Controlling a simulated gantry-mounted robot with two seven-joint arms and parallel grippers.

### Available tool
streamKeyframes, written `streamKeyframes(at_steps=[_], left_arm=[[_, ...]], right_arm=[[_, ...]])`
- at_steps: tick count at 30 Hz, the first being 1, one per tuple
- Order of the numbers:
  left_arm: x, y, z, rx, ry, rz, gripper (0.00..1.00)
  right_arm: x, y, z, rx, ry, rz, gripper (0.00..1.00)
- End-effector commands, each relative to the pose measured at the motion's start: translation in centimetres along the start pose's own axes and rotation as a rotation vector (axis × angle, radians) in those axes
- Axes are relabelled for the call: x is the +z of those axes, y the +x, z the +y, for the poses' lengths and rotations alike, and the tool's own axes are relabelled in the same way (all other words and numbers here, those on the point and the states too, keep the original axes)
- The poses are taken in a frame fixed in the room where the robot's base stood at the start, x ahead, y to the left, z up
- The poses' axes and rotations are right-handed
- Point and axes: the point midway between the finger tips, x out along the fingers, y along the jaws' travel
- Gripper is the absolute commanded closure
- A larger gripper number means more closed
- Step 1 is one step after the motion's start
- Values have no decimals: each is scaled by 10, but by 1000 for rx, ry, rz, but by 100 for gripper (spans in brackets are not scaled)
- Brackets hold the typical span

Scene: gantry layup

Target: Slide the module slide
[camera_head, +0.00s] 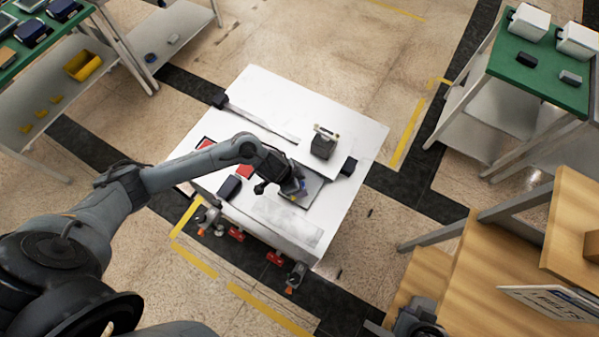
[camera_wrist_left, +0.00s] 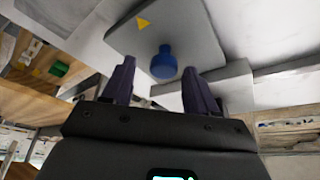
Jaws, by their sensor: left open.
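A grey plate (camera_head: 314,192) lies on the white table, partly covered by my left gripper. In the left wrist view the plate (camera_wrist_left: 190,28) carries a blue round knob (camera_wrist_left: 163,65) and a yellow triangle mark (camera_wrist_left: 143,22). I cannot tell for sure whether this plate is the module slide. My left gripper (camera_head: 295,194) is over the plate. In the left wrist view its fingers (camera_wrist_left: 159,68) are apart, with the blue knob showing between their tips; contact cannot be made out. A dark mechanical part (camera_head: 415,322), perhaps my right gripper, shows at the bottom edge, with its jaws unclear.
A wooden bench (camera_head: 490,255) stands right.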

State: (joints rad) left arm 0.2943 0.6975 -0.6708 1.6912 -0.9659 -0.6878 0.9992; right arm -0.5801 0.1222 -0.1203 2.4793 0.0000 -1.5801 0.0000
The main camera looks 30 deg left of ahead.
Motion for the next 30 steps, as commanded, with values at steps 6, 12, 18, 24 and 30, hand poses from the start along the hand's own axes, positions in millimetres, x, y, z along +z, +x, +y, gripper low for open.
streamKeyframes(at_steps=[6,12,18,24,30], left_arm=[[-1,-31,-1,-2,1,1,42],[-1,-66,0,-1,2,2,42],[-1,-92,0,-2,1,2,42],[-1,-103,0,0,0,1,42],[0,-104,0,0,0,1,42]], right_arm=[[-3,-10,1,3,-4,-1,100],[-6,-19,2,3,-3,0,100],[-8,-25,1,0,1,1,100],[-9,-27,0,-4,5,1,100],[-9,-27,0,-5,6,2,100]])
